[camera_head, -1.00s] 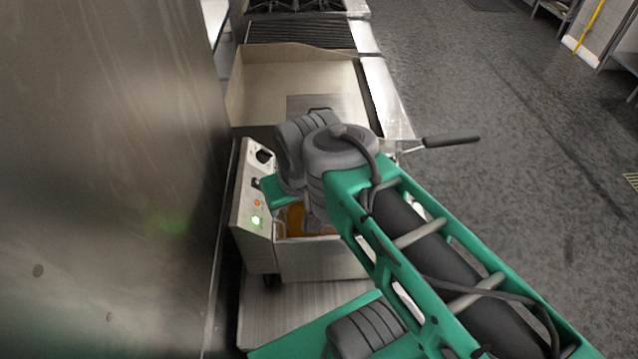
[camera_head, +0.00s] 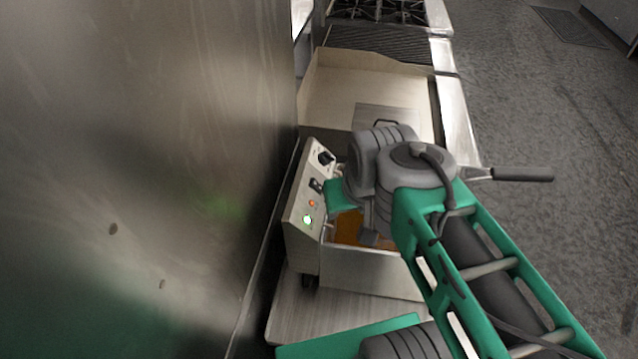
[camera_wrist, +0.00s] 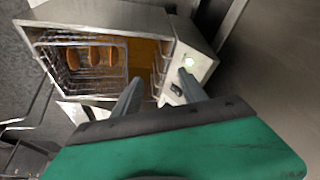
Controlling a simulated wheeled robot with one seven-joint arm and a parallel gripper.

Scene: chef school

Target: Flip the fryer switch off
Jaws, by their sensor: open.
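The fryer (camera_head: 370,272) stands on the counter, with its upright control panel (camera_head: 296,213) on the left. The black switch (camera_head: 316,185) sits on the panel below a black knob (camera_head: 326,158), with a small orange light and a lit green light under it. In the wrist view the switch (camera_wrist: 177,90) is close to the right finger, which partly covers the panel. My gripper (camera_wrist: 160,88) is open and empty, its fingers pointing over the fryer toward the panel. Contact with the switch cannot be told. In the head view my arm hides the fingers.
A tall steel wall (camera_head: 150,150) stands close on the left. A griddle (camera_head: 350,90) lies behind. Open floor (camera_head: 560,120) is to the right.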

